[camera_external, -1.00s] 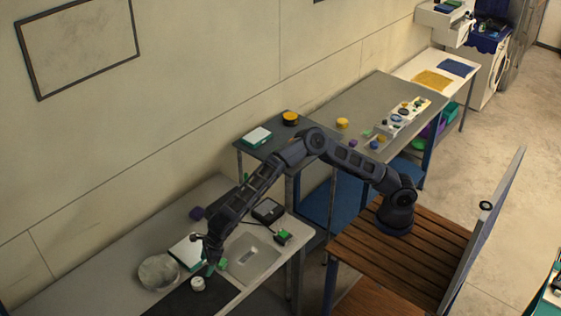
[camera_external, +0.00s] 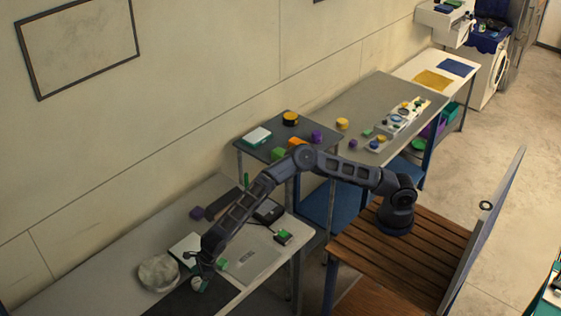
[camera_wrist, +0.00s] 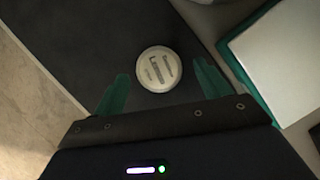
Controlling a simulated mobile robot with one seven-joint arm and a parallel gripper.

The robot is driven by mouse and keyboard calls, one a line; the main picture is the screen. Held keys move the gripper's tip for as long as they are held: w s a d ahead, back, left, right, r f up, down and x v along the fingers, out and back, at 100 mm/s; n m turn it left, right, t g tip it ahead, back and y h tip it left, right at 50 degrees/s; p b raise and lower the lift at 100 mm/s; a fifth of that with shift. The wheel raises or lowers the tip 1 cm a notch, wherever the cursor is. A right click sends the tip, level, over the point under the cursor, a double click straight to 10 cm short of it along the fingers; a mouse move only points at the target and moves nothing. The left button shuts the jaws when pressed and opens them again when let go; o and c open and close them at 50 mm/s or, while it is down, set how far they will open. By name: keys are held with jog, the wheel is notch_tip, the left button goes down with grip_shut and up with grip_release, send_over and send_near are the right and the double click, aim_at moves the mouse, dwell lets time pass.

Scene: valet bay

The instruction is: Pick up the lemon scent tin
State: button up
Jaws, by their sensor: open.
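A round tin (camera_wrist: 159,67) with a pale lid and dark markings lies on a dark mat (camera_wrist: 95,45) in the wrist view. I cannot read its label, so I cannot tell whether it is the lemon scent tin. My gripper (camera_wrist: 161,72) is open, with one green finger on each side of the tin's near edge. The jaws are not closed on it. In the external view the white tin (camera_external: 196,283) is at the mat's back edge, partly hidden by my gripper (camera_external: 203,277).
A clear round bowl (camera_external: 157,272) is left of the tin. A white and green box (camera_external: 184,247) lies behind it. The mat's front (camera_external: 190,303) is clear.

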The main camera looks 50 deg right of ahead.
jog(key=shift+x, duration=0.8)
jog(key=c, duration=1.1)
jog(key=shift+o, duration=0.2)
jog(key=shift+r, duration=0.2)
